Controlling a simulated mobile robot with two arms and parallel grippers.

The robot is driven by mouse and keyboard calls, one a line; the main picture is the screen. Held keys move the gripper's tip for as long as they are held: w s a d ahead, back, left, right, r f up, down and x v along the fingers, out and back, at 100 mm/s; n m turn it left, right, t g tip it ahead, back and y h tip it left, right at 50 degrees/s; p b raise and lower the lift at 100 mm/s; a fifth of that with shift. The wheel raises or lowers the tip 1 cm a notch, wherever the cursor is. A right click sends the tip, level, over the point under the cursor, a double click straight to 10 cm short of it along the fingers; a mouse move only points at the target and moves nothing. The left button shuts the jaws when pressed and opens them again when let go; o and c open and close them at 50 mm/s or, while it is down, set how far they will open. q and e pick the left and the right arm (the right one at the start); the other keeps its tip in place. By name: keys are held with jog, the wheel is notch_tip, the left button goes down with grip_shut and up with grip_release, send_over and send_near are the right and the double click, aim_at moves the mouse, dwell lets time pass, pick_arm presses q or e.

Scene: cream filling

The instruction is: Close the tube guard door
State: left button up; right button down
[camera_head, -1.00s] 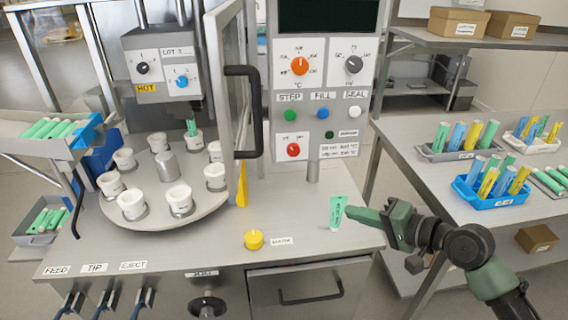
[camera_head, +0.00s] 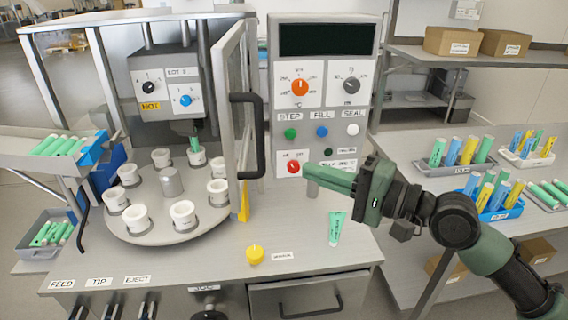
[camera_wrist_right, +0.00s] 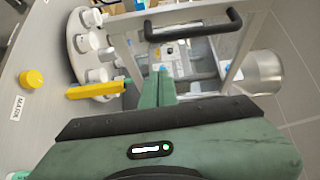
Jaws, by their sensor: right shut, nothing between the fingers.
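The tube guard door (camera_head: 232,100) is a clear panel in a grey frame, standing open and swung out toward me beside the turntable. Its black handle (camera_head: 258,135) faces right; in the right wrist view the handle (camera_wrist_right: 192,27) shows beyond the fingers. My right gripper (camera_head: 308,177) is shut and empty, with its green fingers pointing left. It is right of the handle in the head view and apart from it. In the right wrist view the shut fingers (camera_wrist_right: 158,82) point toward the door frame. My left gripper is not in view.
The turntable (camera_head: 150,232) carries several white cups. The control panel (camera_head: 322,60) is behind the gripper. Tube racks (camera_head: 490,205) are on the right table.

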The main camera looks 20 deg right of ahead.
jog(key=w+a+p, duration=0.3)
jog(key=a, duration=0.2)
jog(key=shift+a+p, duration=0.15)
jog(key=shift+p, duration=0.15)
